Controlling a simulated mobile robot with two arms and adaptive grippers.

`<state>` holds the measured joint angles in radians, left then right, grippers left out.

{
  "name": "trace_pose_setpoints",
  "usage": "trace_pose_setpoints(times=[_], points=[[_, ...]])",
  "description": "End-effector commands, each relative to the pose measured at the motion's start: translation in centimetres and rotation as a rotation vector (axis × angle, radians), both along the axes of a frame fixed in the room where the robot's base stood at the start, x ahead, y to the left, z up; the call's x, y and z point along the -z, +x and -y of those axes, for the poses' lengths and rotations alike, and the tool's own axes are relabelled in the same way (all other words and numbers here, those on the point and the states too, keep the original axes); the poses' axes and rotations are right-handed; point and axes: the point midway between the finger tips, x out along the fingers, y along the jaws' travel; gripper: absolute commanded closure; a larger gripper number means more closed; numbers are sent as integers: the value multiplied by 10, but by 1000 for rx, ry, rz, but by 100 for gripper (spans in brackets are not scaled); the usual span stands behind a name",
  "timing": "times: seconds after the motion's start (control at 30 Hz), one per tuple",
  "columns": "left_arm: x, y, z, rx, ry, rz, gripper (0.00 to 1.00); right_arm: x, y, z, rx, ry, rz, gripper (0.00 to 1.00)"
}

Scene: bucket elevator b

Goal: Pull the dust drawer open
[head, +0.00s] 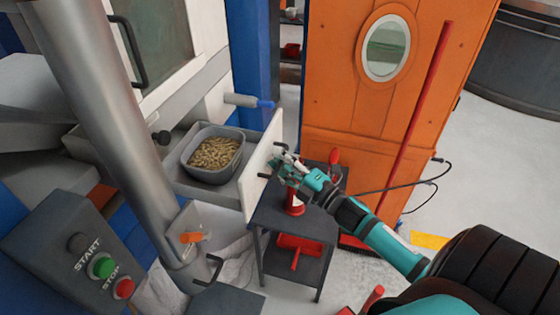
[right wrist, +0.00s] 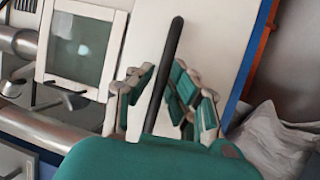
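A drawer (head: 182,186) stands pulled out from the machine at the left, with its pale front panel (head: 258,178) turned to the right. A grey bin (head: 188,160) of tan pellets sits in it. The panel carries a dark bar handle, seen in the right wrist view (right wrist: 170,50). My right gripper (head: 281,163) is at this handle. In the right wrist view its fingers (right wrist: 162,85) stand on either side of the bar, with narrow gaps showing, so it looks open around it. My left gripper is not in view.
A dark side table (head: 307,222) with red items stands just beyond the drawer front. A control box with START and STOP buttons (head: 103,267) is at lower left. An orange cabinet (head: 350,110) with a red pole stands behind.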

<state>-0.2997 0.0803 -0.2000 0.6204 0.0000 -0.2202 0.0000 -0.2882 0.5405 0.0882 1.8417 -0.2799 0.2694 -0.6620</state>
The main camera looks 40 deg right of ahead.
Motion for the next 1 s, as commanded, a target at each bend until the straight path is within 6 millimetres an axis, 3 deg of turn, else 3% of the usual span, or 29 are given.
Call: trace_pose_setpoints(times=[0.03, 0.1, 0.47, 1.0], points=[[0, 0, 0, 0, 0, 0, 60, 0, 0, 0, 0, 1, 0, 75], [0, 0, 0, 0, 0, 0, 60, 0, 0, 0, 0, 1, 0, 66], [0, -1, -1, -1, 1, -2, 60, 3, -6, 1, 1, 3, -4, 66], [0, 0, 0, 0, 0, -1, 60, 20, -101, 27, 1, 3, -4, 66]])
